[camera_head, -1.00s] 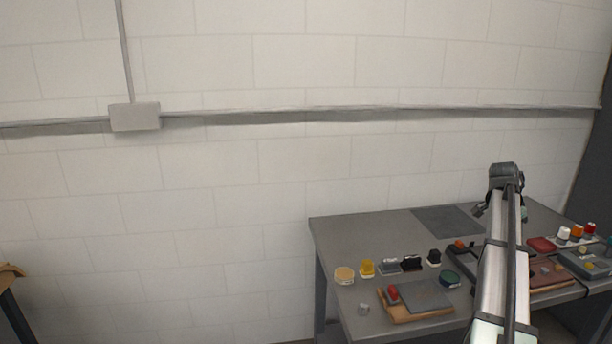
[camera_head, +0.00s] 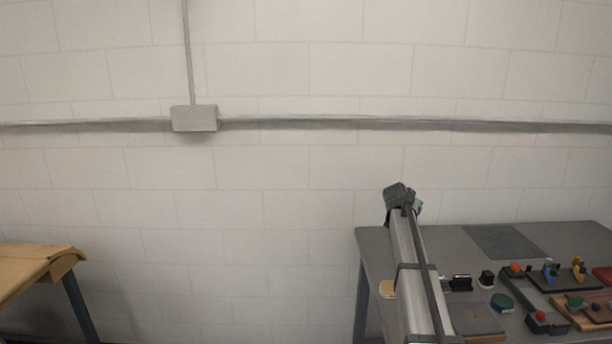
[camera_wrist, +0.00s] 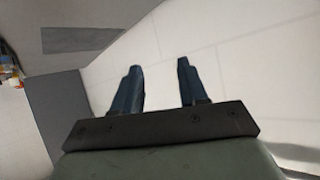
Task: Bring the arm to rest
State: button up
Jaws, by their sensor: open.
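My gripper (camera_wrist: 160,82) shows in the wrist view with its two blue-grey fingers apart and nothing between them. Behind the fingers in that view are the pale wall or floor and, at the left, the grey table. In the head view my arm rises in front of the left part of the grey table (camera_head: 440,244), with its dark upper end (camera_head: 400,196) against the wall just above the table's back left corner. The fingers cannot be made out in the head view.
The table holds a dark flat mat (camera_head: 502,242), a green round item (camera_head: 502,302), a board with a grey top (camera_head: 476,319) and several small coloured items. A wooden-topped table (camera_head: 35,268) stands at the far left. Open room lies between the two tables.

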jog(key=w+a+f+n+t+y, duration=0.1)
jog(key=w+a+f+n+t, duration=0.15)
jog(key=a, duration=0.75)
jog(key=w+a+f+n+t+y, duration=0.15)
jog(key=a+f, duration=0.25)
jog(key=a, duration=0.5)
jog(key=s+f+n+g, duration=0.15)
jog(key=s+f, duration=0.35)
jog(key=f, duration=0.5)
jog(key=s+f+g+y, duration=0.1)
jog(key=s+f+g, duration=0.2)
jog(key=s+f, duration=0.45)
jog(key=s+f+n+g, duration=0.1)
jog(key=s+f+g, duration=0.15)
jog(key=f, duration=0.85)
jog(key=s+f+g+y, duration=0.1)
jog(key=s+f+g, duration=0.2)
jog(key=s+f, duration=0.9)
jog(key=s+f+g, duration=0.3)
jog(key=s+f, duration=0.6)
jog(key=s, duration=0.7)
jog(key=s+f+n+g+y, duration=0.1)
jog(key=s+f+g, duration=0.1)
jog(key=s, duration=1.5)
jog(key=s+a+f+n+g+y, duration=0.1)
jog(key=s+f+g, duration=0.2)
jog(key=s, duration=1.4)
jog(key=shift+s+a+f+g+y, duration=0.25)
jog(key=shift+s+f+g+y, duration=0.1)
jog(key=shift+g, duration=0.65)
